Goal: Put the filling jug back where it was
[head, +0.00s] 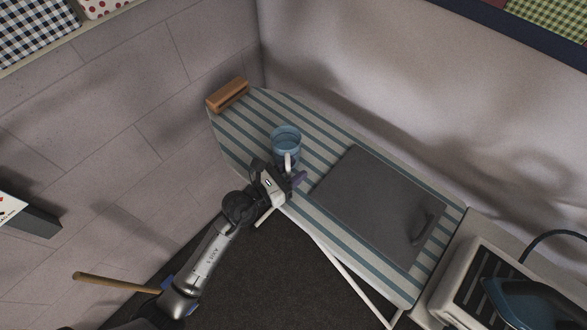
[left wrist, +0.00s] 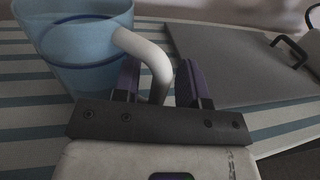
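The filling jug (head: 286,138) is light blue with a white handle and stands upright on the striped ironing board (head: 317,147), toward its narrow end. The left wrist view shows the jug (left wrist: 85,45) at the upper left, with its handle (left wrist: 152,60) reaching toward my gripper. My left gripper (head: 291,176) is at the handle side of the jug. Its two dark purple fingers (left wrist: 160,82) stand apart, one on each side of the lower handle, with a gap visible beside the handle. My right gripper is in neither view.
A grey flat panel with a handle (head: 375,205) lies on the board right of the jug. A wooden block (head: 228,96) stands at the board's far left end. A blue iron (head: 530,300) sits at the lower right. Bare striped cloth surrounds the jug.

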